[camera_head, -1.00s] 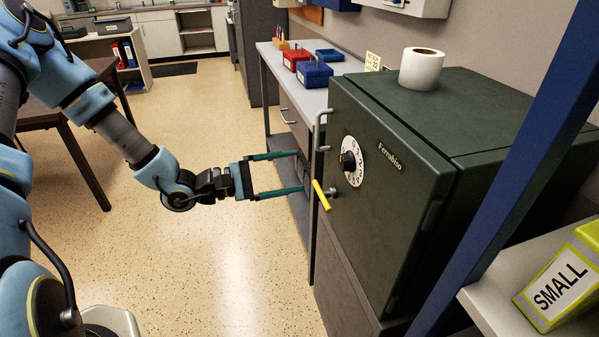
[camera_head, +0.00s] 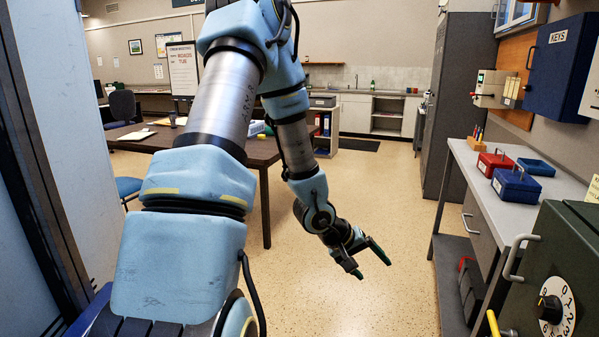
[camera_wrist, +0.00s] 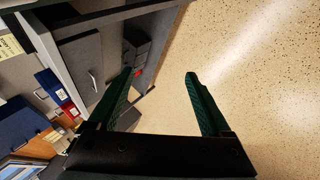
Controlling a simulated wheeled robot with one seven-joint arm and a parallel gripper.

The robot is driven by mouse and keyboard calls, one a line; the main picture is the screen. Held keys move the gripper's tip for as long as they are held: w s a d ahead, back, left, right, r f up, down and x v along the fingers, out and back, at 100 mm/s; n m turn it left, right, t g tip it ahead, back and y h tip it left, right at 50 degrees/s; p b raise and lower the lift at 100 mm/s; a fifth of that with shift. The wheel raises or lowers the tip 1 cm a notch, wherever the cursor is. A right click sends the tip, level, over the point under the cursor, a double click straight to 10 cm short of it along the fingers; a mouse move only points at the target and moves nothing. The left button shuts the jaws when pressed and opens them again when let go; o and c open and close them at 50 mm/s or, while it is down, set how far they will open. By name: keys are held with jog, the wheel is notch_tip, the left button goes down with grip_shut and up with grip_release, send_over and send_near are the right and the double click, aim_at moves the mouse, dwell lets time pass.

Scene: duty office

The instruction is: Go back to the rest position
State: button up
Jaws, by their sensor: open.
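My gripper (camera_head: 371,262) hangs in free air over the speckled floor, left of the side bench. Its two green fingers are apart with nothing between them, as the wrist view (camera_wrist: 160,88) also shows. My arm is bent, with its large blue and silver links across the left and middle of the head view. The dark green safe (camera_head: 548,253) stands at the right edge, away from my gripper. Its dial (camera_head: 556,307) and part of its yellow handle (camera_head: 493,323) show; the rest is cut off.
The grey bench (camera_head: 541,193) at right holds a red cash box (camera_head: 494,163) and a blue cash box (camera_head: 516,187). A dark wooden table (camera_head: 263,153) stands behind my arm at left. A blue locker or door frame (camera_head: 42,160) is at far left. The middle floor (camera_head: 395,225) is clear.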

jog(key=w+a+r+t+y, duration=0.2)
jog(key=a+r+y, duration=0.2)
jog(key=a, duration=0.7)
jog(key=s+a+r+g+y, duration=0.1)
jog(key=s+a+r, duration=0.2)
jog(key=a, duration=0.3)
jog(key=s+a+r+g+y, duration=0.1)
jog(key=s+a+r+y, duration=0.1)
jog(key=s+a+r, duration=0.2)
jog(key=s+a, duration=0.2)
jog(key=a, duration=0.1)
jog(key=shift+s+r+m+g, duration=0.25)
jog(key=shift+m+g, duration=0.15)
